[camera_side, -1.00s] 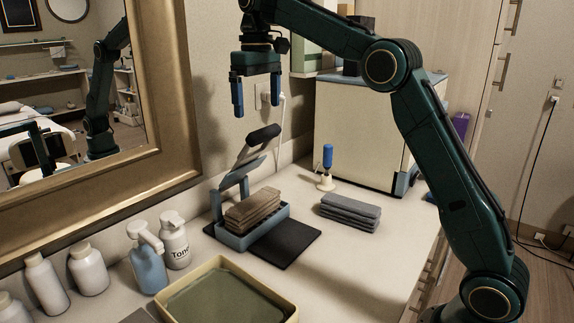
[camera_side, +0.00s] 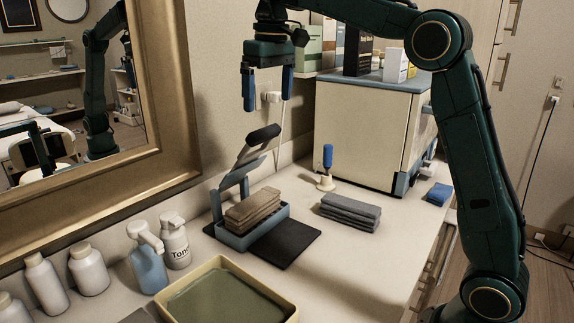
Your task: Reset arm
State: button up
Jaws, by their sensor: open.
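My gripper (camera_side: 268,92) is open and empty. It hangs in the air, fingers pointing down, above the back of the counter near the wall outlet. Below it stands the wax warmer (camera_side: 240,242), a blue tray with its lid raised, on a dark mat. A stack of brown slabs (camera_side: 256,208) sits in the warmer. My gripper is well apart from all of these.
Grey folded cloths (camera_side: 350,212) and a blue-handled tool (camera_side: 327,166) on a small stand are to the right. A cream cabinet (camera_side: 365,130) with boxes on top stands behind. A yellow-rimmed tray (camera_side: 275,297), bottles (camera_side: 150,265) and a gold-framed mirror (camera_side: 178,130) are front left. Bare counter (camera_side: 365,265) lies front right.

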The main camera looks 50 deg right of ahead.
jog(key=s+a+f+t, duration=0.1)
jog(key=s, duration=0.7)
jog(key=s+a+f+t, duration=0.2)
jog(key=s, duration=0.7)
jog(key=s+f+t, duration=0.1)
jog(key=s+f, duration=0.9)
jog(key=s, duration=0.2)
jog(key=shift+s+a+f+t, duration=0.15)
jog(key=shift+a+f+t, duration=0.25)
notch_tip(320, 180, up, 18)
jog(key=g, duration=0.1)
send_over(264, 127)
jog(key=s, duration=0.5)
jog(key=shift+s+f, duration=0.1)
jog(key=shift+f, duration=0.2)
jog(key=x, duration=1.3)
jog(key=shift+f, duration=0.2)
